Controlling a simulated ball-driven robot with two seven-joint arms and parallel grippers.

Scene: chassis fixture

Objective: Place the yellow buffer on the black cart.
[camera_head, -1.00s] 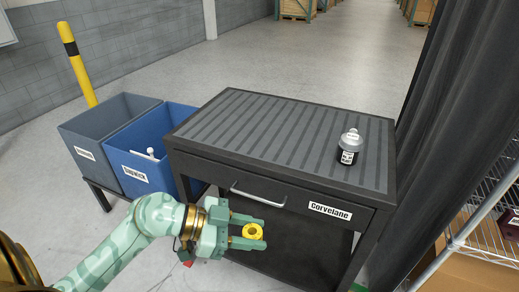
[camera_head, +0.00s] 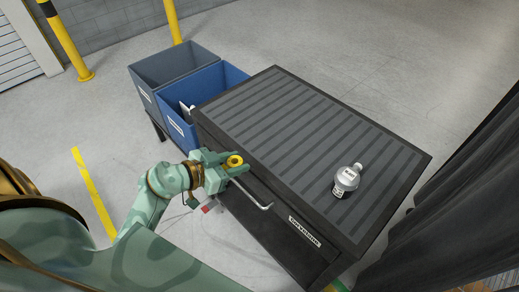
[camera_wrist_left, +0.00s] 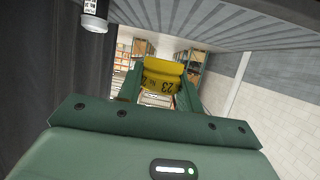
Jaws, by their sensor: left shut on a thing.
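I cannot tell the gap to the cart. My right gripper is not in view.
A grey bin (camera_head: 165,66) and a blue bin (camera_head: 215,82) stand left of the cart. A dark curtain (camera_head: 440,215) hangs at the right. Most of the cart top is clear.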

